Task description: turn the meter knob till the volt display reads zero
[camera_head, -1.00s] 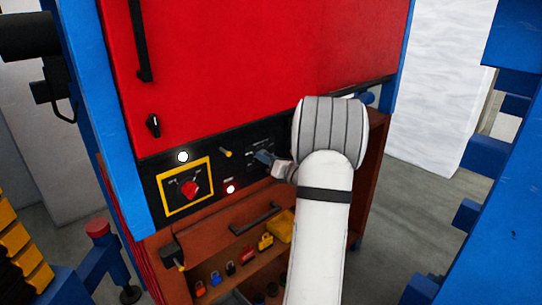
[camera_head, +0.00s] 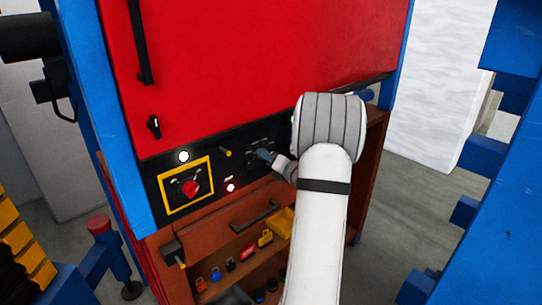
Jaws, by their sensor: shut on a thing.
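My gripper (camera_head: 268,156) is at the black control panel (camera_head: 240,155), to the right of the small yellow-tipped lever. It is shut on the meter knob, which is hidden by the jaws. My white and grey arm covers the right part of the panel. The volt display is not readable; only a small green glint (camera_head: 292,121) shows at the arm's left edge. White panel markings show just above the gripper.
A red rotary switch (camera_head: 190,187) sits in a yellow frame at the panel's left. Two white-lit lamps (camera_head: 184,156) (camera_head: 230,187) are nearby. Below, an open brown shelf holds several coloured padlocks (camera_head: 248,251). Blue posts stand on both sides.

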